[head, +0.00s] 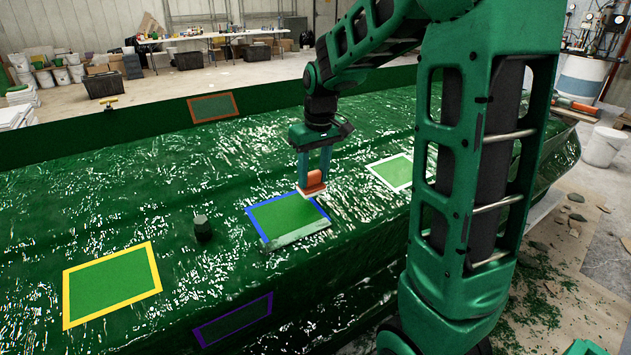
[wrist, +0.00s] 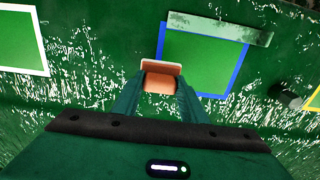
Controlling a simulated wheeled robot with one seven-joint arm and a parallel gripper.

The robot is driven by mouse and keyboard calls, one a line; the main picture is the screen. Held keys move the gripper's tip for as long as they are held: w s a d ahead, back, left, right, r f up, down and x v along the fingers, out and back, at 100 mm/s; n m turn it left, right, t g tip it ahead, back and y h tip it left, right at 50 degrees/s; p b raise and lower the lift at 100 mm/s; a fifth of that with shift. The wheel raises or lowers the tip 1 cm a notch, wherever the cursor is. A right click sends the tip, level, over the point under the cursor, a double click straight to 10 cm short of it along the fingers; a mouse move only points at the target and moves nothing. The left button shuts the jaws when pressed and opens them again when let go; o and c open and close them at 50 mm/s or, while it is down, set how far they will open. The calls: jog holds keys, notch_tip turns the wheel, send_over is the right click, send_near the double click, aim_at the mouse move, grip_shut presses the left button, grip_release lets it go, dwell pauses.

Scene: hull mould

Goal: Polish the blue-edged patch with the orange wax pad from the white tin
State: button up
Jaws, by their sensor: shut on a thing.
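The blue-edged patch (head: 283,215) lies on the green hull mould, and it also shows in the wrist view (wrist: 206,65). A pale greyish-green strip (head: 299,235) covers its near edge in the head view. My gripper (head: 314,181) is shut on the orange wax pad (head: 314,178), which has a paler base. The pad is at the patch's upper right corner in the head view. In the wrist view the pad (wrist: 160,80) overlaps the blue border at one corner. I cannot tell whether it touches the surface. The white tin is not seen.
A white-edged patch (head: 394,172), a yellow-edged patch (head: 112,284), a purple-edged patch (head: 233,320) and a brown-edged patch (head: 214,107) lie around it. A dark green knob (head: 202,228) stands up left of the blue-edged patch.

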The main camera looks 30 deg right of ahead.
aim_at(315, 188)
jog(key=a, duration=1)
jog(key=w+a, duration=0.1)
jog(key=a, duration=0.5)
jog(key=shift+w+a+r, duration=0.1)
jog(key=s, duration=0.5)
jog(key=shift+s+f, duration=0.15)
jog(key=shift+f, duration=0.25)
jog(key=shift+w+f, duration=0.25)
jog(key=shift+f, duration=1)
jog(key=shift+w+f, duration=0.1)
jog(key=shift+f, duration=0.6)
jog(key=shift+d, duration=8.2)
jog(key=shift+w+r, duration=0.1)
jog(key=shift+w, duration=1.1)
jog(key=shift+a, duration=0.1)
